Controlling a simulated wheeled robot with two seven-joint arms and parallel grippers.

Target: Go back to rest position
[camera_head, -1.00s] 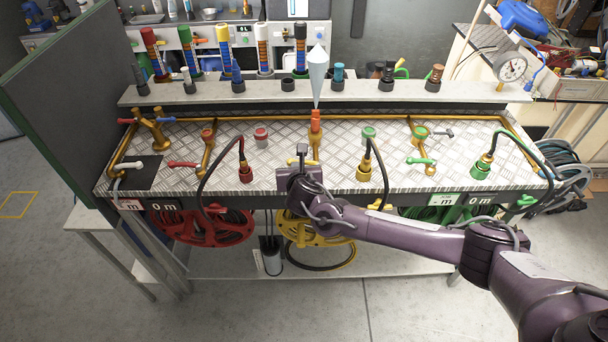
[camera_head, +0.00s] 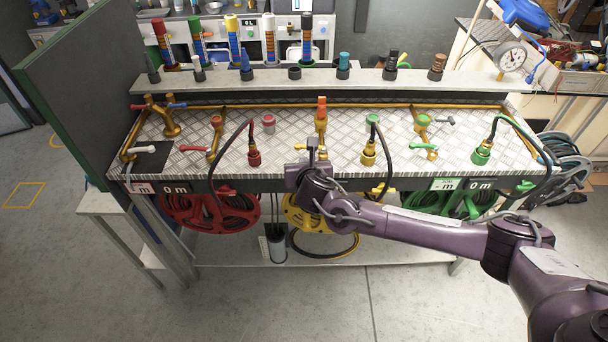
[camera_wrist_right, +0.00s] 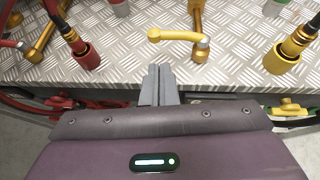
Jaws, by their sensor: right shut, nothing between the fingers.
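My right gripper (camera_head: 312,147) is at the front edge of the metal bench (camera_head: 340,160), in front of the yellow-handled valve on the centre brass pipe. In the right wrist view its grey fingers (camera_wrist_right: 158,86) are together with nothing between them. The yellow valve handle (camera_wrist_right: 172,35) lies just beyond the fingertips, apart from them in that picture. My right arm reaches in from the lower right of the head view. My left gripper is in neither current view.
Hose couplings in red (camera_head: 254,158), yellow (camera_head: 368,158) and green (camera_head: 482,156) stand on the bench. Red (camera_head: 205,208), yellow (camera_head: 300,215) and green (camera_head: 455,205) reels hang below. A dark panel (camera_head: 80,90) rises at left. The floor in front is clear.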

